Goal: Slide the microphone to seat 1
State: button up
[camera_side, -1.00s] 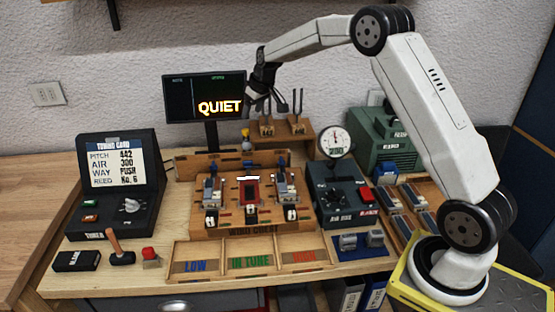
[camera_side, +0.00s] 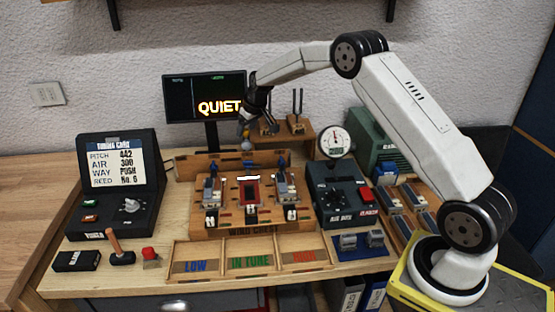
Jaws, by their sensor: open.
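A small round-headed thing (camera_side: 247,145), which looks like the microphone, stands behind the middle of the wooden reed fixture (camera_side: 190,232). My gripper (camera_side: 246,131) is open, pointing down just above it; whether the fingers are around it or touching it is too small to tell.
A screen (camera_side: 205,97) reading "QUIET" stands behind my gripper. A wooden rack (camera_side: 296,137) with upright forks is close on the right, with a dial gauge (camera_side: 334,142) beyond it. A tuning card console (camera_side: 120,180) is at the left. Labelled trays (camera_side: 250,258) lie in front.

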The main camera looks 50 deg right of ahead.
jog(key=shift+c, duration=0.2)
grip_shut()
dwell(1.4)
